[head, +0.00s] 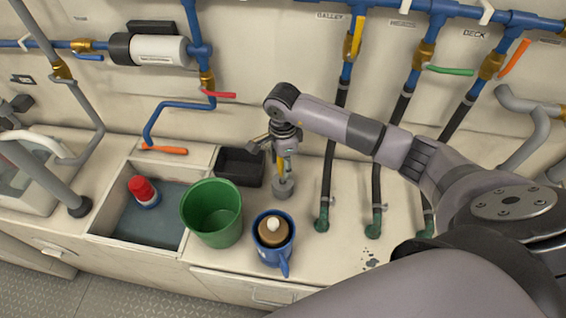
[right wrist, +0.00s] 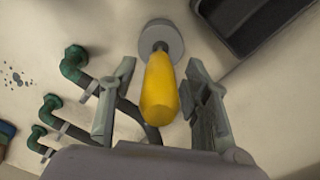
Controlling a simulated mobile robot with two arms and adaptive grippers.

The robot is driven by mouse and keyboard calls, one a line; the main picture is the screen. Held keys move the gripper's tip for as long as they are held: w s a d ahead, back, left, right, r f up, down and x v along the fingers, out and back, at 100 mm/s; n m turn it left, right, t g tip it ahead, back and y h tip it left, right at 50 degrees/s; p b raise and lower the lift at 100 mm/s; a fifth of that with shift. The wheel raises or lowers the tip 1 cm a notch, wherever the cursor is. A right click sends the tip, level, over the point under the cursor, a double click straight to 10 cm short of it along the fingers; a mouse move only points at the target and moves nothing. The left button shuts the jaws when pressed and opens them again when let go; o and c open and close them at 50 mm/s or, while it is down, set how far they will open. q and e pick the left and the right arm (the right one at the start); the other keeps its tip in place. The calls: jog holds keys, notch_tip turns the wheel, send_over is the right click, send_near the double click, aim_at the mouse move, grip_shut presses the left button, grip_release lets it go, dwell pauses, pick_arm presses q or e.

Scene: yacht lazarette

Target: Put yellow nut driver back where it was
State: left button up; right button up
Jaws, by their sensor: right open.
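The yellow nut driver (head: 281,165) stands roughly upright on the counter, its lower end at a small grey round holder (head: 283,188). In the right wrist view, its yellow handle (right wrist: 160,92) points toward the camera, with the grey holder (right wrist: 160,40) beyond it. My right gripper (head: 284,155) is above the holder and open, with one finger on each side of the handle. In the right wrist view there are visible gaps between handle and fingers. The shaft is mostly hidden. My left gripper is not in view.
A black tray (head: 239,166) is close behind on the left. A green bucket (head: 212,212) and a blue mug (head: 273,255) with a brown-handled item stand in front. Black hoses (head: 328,180) rise on the right. A sink bay (head: 150,226) holds a red-capped can (head: 143,191).

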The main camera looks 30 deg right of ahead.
notch_tip(320, 180, up, 10)
jog(key=b, duration=0.3)
jog(key=shift+r, duration=0.95)
